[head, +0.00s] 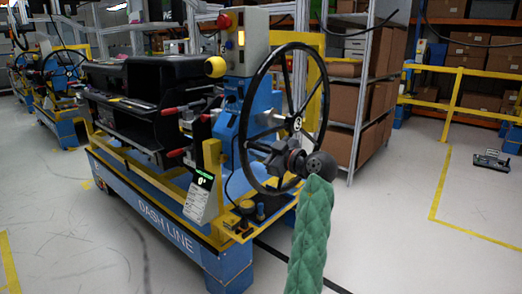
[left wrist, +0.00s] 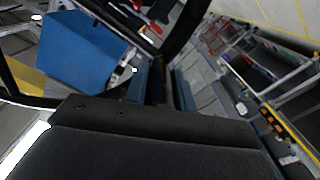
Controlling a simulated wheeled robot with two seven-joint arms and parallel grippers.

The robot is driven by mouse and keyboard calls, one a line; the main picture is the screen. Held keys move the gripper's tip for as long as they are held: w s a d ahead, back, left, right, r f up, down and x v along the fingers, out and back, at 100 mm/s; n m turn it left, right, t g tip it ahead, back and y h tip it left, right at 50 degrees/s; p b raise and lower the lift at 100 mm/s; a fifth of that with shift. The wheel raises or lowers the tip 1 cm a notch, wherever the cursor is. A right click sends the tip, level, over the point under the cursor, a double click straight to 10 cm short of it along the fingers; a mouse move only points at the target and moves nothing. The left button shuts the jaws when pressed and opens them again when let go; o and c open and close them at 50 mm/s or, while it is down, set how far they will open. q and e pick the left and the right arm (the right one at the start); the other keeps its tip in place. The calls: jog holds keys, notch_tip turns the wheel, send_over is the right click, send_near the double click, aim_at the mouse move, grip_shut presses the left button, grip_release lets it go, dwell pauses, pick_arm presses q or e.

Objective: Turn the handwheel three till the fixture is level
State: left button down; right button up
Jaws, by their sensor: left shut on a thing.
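The black handwheel (head: 298,125) stands upright on the right end of the blue fixture stand (head: 232,122). My left gripper (head: 277,158) is at the lower part of the wheel and shut on its rim; the wrist partly hides the fingers. My green-sleeved arm reaches up to it from below. The black dashboard module (head: 130,95) sits in the fixture left of the wheel. A small display (head: 203,181) below shows green figures that seem to read 0°. In the left wrist view, a blue part (left wrist: 85,48) shows beyond a large dark surface. My right gripper is not in view.
A yellow-edged shelf (head: 240,228) with small knobs juts out below the wheel. A red button (head: 224,21) and a yellow knob (head: 215,66) are near the wheel's top left. A rack of cardboard boxes (head: 345,105) stands behind.

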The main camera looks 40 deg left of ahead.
pick_arm(q)
jog(key=c, duration=1.2)
grip_release()
jog(key=shift+o, duration=0.2)
jog(key=shift+d, duration=0.1)
jog(key=shift+d, duration=0.3)
jog(key=d, duration=0.7)
jog(key=shift+s, duration=0.3)
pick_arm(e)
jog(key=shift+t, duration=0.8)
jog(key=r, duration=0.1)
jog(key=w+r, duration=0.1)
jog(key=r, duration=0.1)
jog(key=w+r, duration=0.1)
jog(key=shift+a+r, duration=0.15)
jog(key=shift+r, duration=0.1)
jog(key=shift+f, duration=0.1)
